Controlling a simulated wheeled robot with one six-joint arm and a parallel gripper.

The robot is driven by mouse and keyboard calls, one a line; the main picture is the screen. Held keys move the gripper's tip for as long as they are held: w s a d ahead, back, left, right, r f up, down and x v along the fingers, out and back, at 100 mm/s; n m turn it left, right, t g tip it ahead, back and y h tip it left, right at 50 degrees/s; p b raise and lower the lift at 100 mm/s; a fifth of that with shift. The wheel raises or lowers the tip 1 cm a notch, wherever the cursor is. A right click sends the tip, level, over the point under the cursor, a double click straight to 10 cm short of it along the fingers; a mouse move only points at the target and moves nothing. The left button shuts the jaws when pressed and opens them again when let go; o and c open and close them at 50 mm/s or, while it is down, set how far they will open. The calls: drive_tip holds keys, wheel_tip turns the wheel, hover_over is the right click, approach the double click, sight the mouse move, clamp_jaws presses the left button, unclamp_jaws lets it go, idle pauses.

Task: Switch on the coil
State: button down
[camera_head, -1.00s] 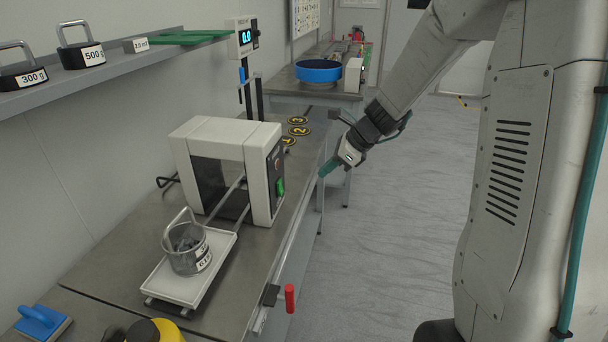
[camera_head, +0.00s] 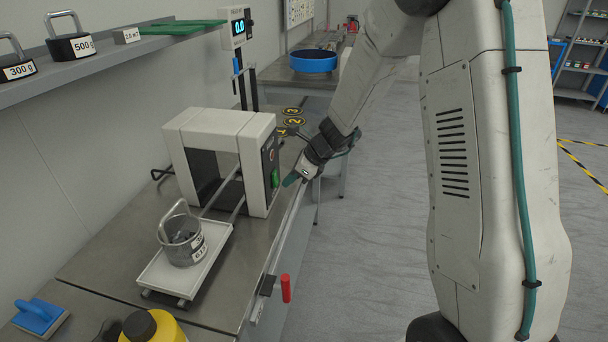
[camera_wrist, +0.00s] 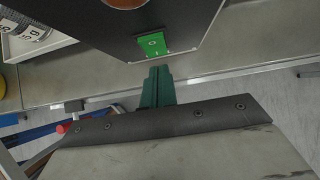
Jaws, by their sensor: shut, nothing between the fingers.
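The coil (camera_head: 222,140) is a white, arch-shaped housing on the steel bench, with a dark end panel. A green switch (camera_head: 275,178) sits low on that panel; in the wrist view the green switch (camera_wrist: 153,43) carries a white circle mark. My gripper (camera_head: 288,181) is shut and empty, its green fingers pointing at the switch from the right. In the wrist view my gripper (camera_wrist: 157,72) is just short of the switch, with a small gap that looks open.
A red handle (camera_head: 286,288) sticks out from the bench's front edge. A yellow container (camera_head: 165,327) and a blue-handled block (camera_head: 40,318) are at the near end. Weights (camera_head: 72,46) stand on the wall shelf.

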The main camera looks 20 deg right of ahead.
drive_tip(key=shift+w+a, duration=0.35)
drive_tip(key=shift+a, duration=0.1)
drive_tip(key=shift+w+a+f, duration=0.1)
drive_tip(key=shift+a+f, duration=0.1)
drive_tip(key=shift+r, duration=0.1)
drive_tip(key=shift+r, duration=0.8)
drive_tip(key=shift+w, duration=0.1)
